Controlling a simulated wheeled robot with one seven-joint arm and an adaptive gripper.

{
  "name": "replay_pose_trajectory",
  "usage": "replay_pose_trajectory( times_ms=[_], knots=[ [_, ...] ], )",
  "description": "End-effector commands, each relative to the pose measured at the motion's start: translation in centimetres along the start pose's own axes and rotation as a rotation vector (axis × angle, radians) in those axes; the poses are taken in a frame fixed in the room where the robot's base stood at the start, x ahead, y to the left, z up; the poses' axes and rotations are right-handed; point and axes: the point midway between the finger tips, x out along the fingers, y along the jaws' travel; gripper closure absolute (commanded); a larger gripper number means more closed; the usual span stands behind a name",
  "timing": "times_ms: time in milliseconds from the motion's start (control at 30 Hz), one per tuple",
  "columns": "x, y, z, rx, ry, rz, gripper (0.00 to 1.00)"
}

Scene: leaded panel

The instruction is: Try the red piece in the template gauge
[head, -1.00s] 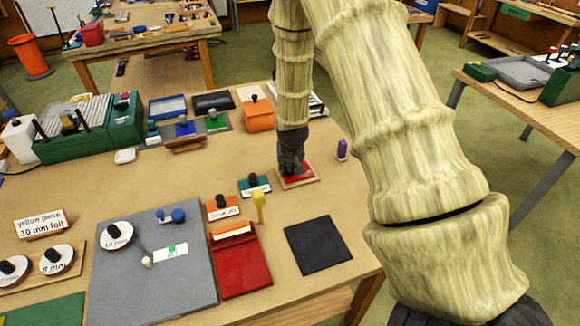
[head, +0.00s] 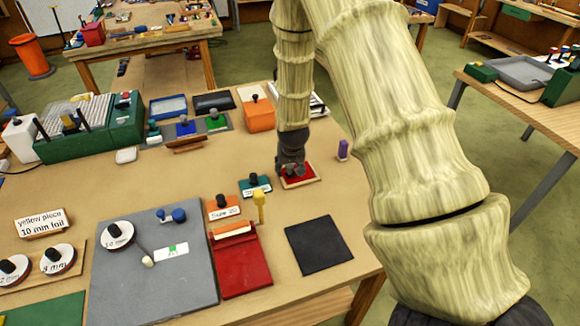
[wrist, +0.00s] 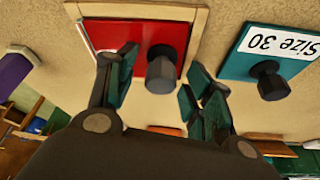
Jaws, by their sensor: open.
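The red piece (wrist: 118,34) is a flat red plate with a dark faceted knob (wrist: 161,72). It lies in a pale wooden frame (wrist: 201,14), which I take for the template gauge. A thin pale strip shows along the plate's left edge in the wrist view. In the head view the red piece (head: 306,171) and the frame (head: 301,184) sit near the table's right side. My gripper (wrist: 163,62) is open, with its green-padded fingers on either side of the knob and apart from it. In the head view my gripper (head: 292,169) partly hides the red piece.
A teal "Size 30" block (wrist: 236,62) with a knob sits close to the frame. An orange block (head: 220,209) and a red tray (head: 241,265) lie nearer the front. A purple block (head: 343,149) stands to the right. A dark mat (head: 318,245) is bare.

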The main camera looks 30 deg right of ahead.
Motion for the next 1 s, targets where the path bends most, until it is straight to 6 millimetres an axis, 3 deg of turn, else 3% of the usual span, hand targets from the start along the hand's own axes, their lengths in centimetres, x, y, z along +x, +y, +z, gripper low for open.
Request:
replay_pose_trajectory(
  times_ms=[267,1000],
  knots=[
    [-0.9,0.0,0.0,0.000,0.000,0.000,0.48],
    [-10.5,0.0,-0.1,0.000,0.001,0.000,0.48]
  ],
)
